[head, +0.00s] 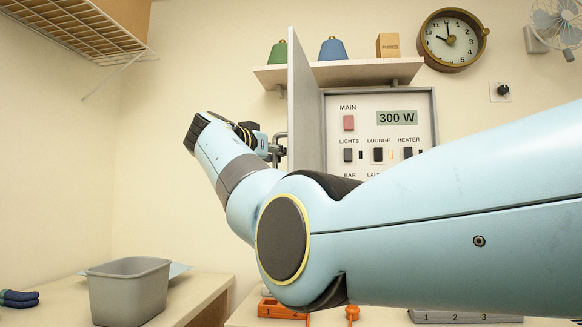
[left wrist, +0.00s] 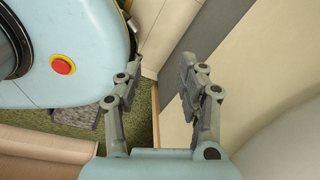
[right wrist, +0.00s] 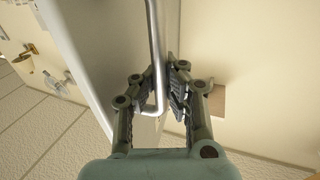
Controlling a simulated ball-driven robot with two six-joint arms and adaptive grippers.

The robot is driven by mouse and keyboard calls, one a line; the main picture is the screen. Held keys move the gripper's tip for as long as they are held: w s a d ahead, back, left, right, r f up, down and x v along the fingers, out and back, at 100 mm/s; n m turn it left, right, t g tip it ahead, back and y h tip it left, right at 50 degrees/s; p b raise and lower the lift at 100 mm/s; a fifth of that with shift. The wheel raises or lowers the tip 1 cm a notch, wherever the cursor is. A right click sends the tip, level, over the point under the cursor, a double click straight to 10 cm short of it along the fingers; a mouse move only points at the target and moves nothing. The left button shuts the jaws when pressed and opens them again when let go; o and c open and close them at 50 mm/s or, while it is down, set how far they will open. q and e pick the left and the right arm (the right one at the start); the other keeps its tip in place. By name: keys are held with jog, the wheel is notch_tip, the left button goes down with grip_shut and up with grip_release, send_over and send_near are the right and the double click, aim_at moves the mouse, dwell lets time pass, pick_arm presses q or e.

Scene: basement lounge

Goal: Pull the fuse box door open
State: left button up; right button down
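The fuse box (head: 329,130) is on the back wall, with a 300 W display, a red main switch and labelled switches in view. Its grey door (head: 305,100) stands swung out toward me at the box's left side, seen nearly edge-on. My right gripper (head: 275,150) is at the door's left face. In the right wrist view, the fingers of my right gripper (right wrist: 164,88) are closed around the metal bar handle (right wrist: 154,45) on the door (right wrist: 95,50). My right arm hides the box's lower part. My left gripper (left wrist: 160,75) is open and empty, outside the head view.
A grey bin (head: 128,290) stands on the left counter. An orange item (head: 280,309) and a numbered grey strip (head: 465,317) lie below my right arm.

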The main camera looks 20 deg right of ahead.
pick_arm(q)
jog(key=shift+s+f+b, duration=0.25)
jog(key=shift+f+b, duration=0.1)
jog(key=shift+f, duration=0.15)
jog(key=shift+s+f+b, duration=0.2)
jog(key=shift+f+b, duration=0.15)
jog(key=shift+f, duration=0.1)
pick_arm(e)
jog(key=shift+w+a+f, duration=0.25)
jog(key=shift+w+a, duration=0.25)
jog(key=shift+a, duration=0.15)
jog(key=shift+w+a+f, duration=0.2)
jog(key=shift+w+a, duration=0.3)
jog(key=shift+a, duration=0.15)
pick_arm(q)
jog(key=shift+a, duration=0.1)
pick_arm(e)
jog(key=c, duration=2)
grip_release()
jog(key=o, duration=0.4)
jog(key=shift+a+r, duration=0.2)
jog(key=shift+a, duration=0.2)
jog(key=shift+o, duration=1.3)
jog(key=shift+d+r, duration=0.1)
pick_arm(q)
jog(key=shift+s+a, duration=0.1)
jog(key=shift+s, duration=0.05)
pick_arm(e)
jog(key=shift+d, duration=0.25)
jog(key=shift+r, duration=0.1)
